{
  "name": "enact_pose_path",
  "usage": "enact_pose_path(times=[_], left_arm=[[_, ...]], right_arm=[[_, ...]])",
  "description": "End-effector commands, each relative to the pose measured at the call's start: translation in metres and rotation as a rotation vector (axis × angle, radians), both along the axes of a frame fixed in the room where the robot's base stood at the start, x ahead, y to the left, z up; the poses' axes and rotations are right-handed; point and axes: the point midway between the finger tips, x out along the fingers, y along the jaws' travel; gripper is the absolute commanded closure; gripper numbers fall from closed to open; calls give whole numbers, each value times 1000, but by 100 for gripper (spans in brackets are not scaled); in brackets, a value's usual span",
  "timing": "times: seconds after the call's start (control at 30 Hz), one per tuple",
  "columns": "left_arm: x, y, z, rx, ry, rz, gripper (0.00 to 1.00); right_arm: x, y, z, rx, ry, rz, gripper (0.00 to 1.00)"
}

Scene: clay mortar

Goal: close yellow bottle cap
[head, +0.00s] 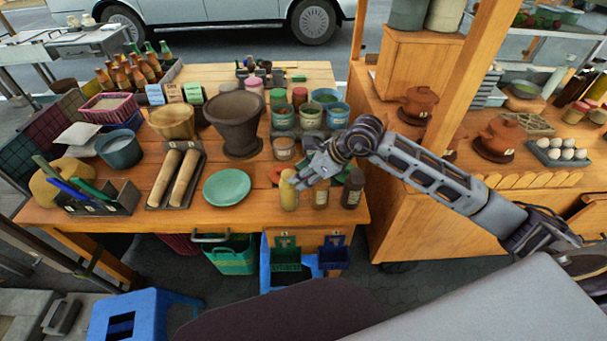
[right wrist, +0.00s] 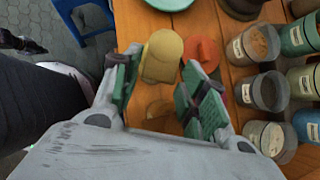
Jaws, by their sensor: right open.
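The yellow bottle (head: 289,196) stands near the front edge of the wooden table in the head view. Its yellow body also shows in the right wrist view (right wrist: 161,56), at and between the fingertips. Whether its cap is open or shut is not clear. My right gripper (head: 306,178) is just right of the bottle's top in the head view, reaching in from the right. In the right wrist view the gripper (right wrist: 166,72) has its two green-padded fingers apart, with nothing clamped. My left gripper is not in view.
Two dark-capped bottles (head: 321,194) (head: 353,189) stand just right of the yellow bottle. An orange-red disc (right wrist: 203,52) lies close by. A green plate (head: 226,187) is to the left, with several labelled jars (head: 310,116) and a dark mortar (head: 237,122) behind.

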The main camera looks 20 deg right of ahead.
Motion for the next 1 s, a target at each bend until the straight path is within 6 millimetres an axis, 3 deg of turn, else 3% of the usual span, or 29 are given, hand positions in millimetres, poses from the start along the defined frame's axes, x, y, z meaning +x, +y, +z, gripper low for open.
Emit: enact_pose_path(times=[1.0], left_arm=[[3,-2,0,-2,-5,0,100]], right_arm=[[-34,-44,69,-4,0,0,57]])
